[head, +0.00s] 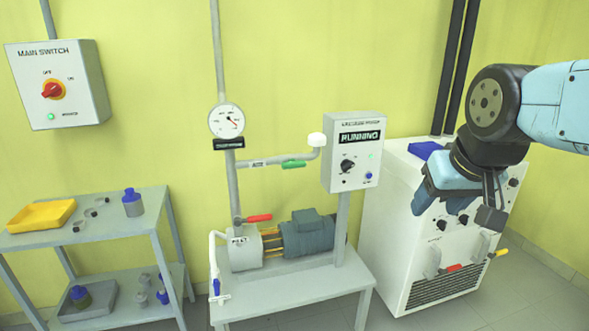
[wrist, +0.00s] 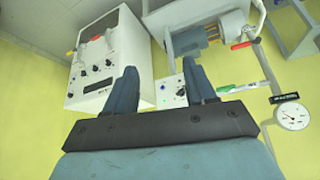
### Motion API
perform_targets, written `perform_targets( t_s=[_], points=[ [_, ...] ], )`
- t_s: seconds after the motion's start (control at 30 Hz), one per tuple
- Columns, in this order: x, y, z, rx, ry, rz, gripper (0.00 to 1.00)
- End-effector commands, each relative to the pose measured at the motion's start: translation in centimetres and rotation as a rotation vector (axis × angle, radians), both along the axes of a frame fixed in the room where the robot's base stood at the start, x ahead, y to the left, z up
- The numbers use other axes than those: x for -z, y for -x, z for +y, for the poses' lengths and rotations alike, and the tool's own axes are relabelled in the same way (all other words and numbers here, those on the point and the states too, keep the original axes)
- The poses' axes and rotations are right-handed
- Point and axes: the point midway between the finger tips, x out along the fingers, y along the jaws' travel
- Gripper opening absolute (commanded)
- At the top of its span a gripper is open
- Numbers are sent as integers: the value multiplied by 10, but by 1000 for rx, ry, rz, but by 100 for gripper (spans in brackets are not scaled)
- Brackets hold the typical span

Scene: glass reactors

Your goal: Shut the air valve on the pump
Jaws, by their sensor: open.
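The pump (head: 305,240) sits on a grey stand, with a pale head at its left and a dark motor at its right. A green lever (head: 293,164) lies along the horizontal pipe above it; its small label is hard to read. It also shows in the wrist view (wrist: 237,87). A red lever (head: 259,217) sticks out right from the vertical pipe, and a blue handle (head: 216,287) is on the white tube. My gripper (head: 470,208) is open and empty, well right of the levers, in front of the white unit. Its fingers (wrist: 161,85) show in the wrist view.
A control box (head: 354,152) reading RUNNING stands between my gripper and the levers. A round gauge (head: 226,121) is on the vertical pipe. The white unit (head: 400,210) is at right. A shelf (head: 150,215) and main switch box (head: 57,85) are at left.

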Motion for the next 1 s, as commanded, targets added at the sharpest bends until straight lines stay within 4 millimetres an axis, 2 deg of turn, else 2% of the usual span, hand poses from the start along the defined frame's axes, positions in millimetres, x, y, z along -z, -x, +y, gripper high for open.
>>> perform_targets(
  t_s=[0.03, 0.17, 0.47, 0.7, 1.0],
  points=[
    [1, -6, 1, -5, -4, -8, 60],
    [7, -38, 3, -25, -27, -59, 72],
    [33, -146, 36, -67, -99, -268, 100],
    [59, -215, 71, -86, -138, -440, 100],
    [95, -273, 119, -121, -153, -667, 100]
  ],
)
